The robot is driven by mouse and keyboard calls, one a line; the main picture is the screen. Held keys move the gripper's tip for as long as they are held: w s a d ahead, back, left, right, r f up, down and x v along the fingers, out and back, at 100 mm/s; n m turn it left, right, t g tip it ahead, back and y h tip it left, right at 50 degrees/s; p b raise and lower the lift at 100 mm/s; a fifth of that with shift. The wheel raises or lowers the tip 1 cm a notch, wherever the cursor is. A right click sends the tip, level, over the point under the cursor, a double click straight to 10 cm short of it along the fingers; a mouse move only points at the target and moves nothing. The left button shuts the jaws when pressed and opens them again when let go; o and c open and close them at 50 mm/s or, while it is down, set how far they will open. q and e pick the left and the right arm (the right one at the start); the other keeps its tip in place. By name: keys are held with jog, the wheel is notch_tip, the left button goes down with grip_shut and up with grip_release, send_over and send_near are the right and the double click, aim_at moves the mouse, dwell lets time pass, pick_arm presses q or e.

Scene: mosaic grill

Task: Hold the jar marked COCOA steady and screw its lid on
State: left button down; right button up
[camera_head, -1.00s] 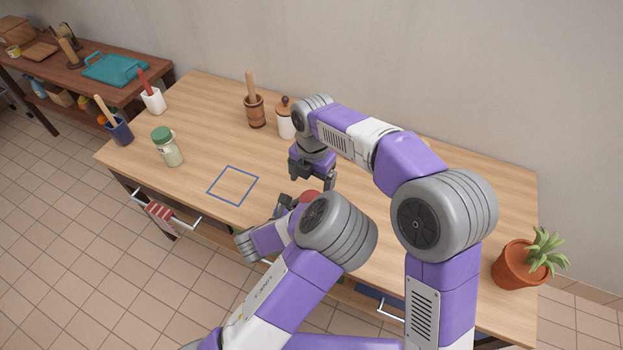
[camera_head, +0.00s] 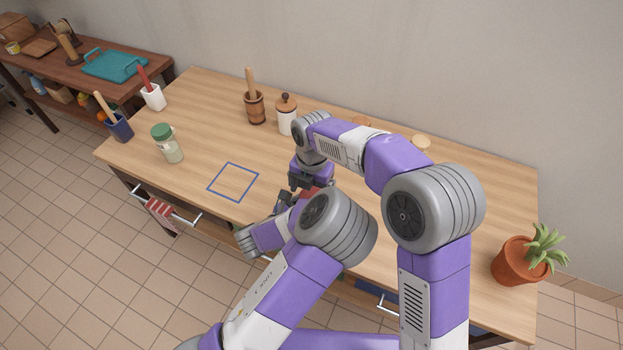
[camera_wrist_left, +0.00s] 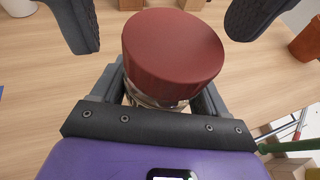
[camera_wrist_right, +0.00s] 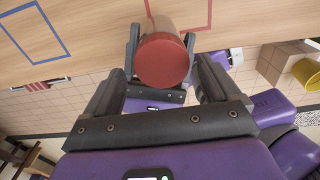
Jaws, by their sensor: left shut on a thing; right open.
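A glass jar (camera_wrist_left: 150,98) stands between the fingers of my left gripper (camera_wrist_left: 158,85), which is shut on it. A dark red lid (camera_wrist_left: 172,55) sits on top of the jar; whether it is threaded tight I cannot tell. The red lid also shows in the right wrist view (camera_wrist_right: 162,62). My right gripper (camera_wrist_right: 160,85) is open over the lid, its fingers apart on either side and not visibly touching it. In the head view my right gripper (camera_head: 306,186) covers most of the lid and jar. No COCOA marking is readable.
A jar with a green lid (camera_head: 170,155) stands at the left, beside a blue square outline (camera_head: 211,187). A red outline (camera_wrist_right: 150,14) lies near the held jar. A wooden mortar (camera_head: 255,108) and white canister (camera_head: 287,122) stand behind; a potted plant (camera_head: 520,262) is at right.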

jog(key=shift+f, duration=1.4)
jog(key=c, duration=1)
jog(key=o, duration=1.2)
jog(key=shift+r, duration=0.1)
notch_tip(320, 180, up, 12)
jog(key=shift+d, duration=0.1)
